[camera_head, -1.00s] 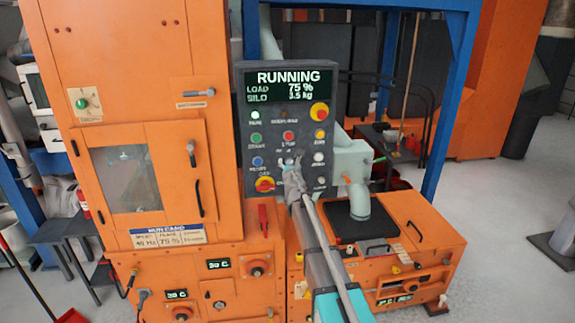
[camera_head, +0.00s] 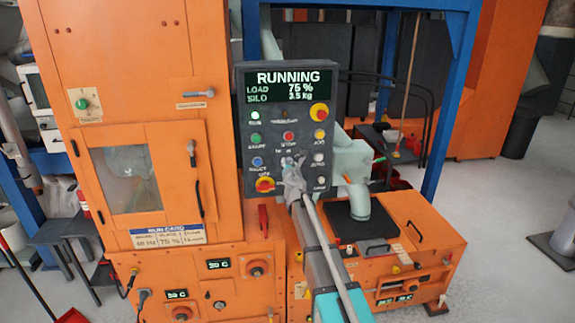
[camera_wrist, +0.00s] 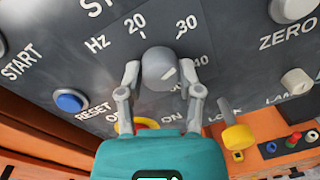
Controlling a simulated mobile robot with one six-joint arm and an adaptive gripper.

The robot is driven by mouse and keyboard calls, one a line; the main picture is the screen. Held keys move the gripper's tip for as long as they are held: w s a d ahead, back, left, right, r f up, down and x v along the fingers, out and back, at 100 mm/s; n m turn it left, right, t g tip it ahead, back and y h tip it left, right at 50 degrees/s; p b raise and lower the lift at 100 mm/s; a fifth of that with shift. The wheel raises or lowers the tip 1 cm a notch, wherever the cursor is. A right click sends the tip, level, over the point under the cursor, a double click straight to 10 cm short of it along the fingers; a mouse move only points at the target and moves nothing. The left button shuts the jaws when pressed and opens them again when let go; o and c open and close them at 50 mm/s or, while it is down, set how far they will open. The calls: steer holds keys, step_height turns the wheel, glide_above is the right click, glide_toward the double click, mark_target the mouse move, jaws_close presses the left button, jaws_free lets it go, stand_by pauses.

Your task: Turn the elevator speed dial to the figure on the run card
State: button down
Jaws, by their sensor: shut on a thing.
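The speed dial (camera_wrist: 158,62) is a round grey knob in the wrist view, on the dark control panel (camera_head: 247,187). Its scale reads Hz, with 20 at upper left, 30 at upper right and 40 at right. A white mark on the dial faces right and slightly up, roughly between 30 and 40; the exact figure is unclear. My gripper (camera_wrist: 160,77) is shut on the dial, one finger on each side; in the head view, my gripper (camera_head: 292,182) hides it.
The panel screen (camera_head: 289,88) reads RUNNING, load 75 %. A blue RESET button (camera_wrist: 69,101), a yellow-handled lock control (camera_wrist: 237,136) and a ZERO button (camera_wrist: 291,10) surround the dial. A red-yellow switch (camera_head: 265,184) sits at the panel's lower left.

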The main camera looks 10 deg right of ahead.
steer(key=m, duration=0.5)
steer(key=m+p, duration=0.1)
steer(key=m, duration=0.3)
steer(key=shift+r+m+y, duration=0.1)
steer(key=shift+m+y, duration=0.2)
stand_by(0.5)
steer(key=shift+c, duration=1.3)
jaws_free()
steer(key=shift+s, duration=0.1)
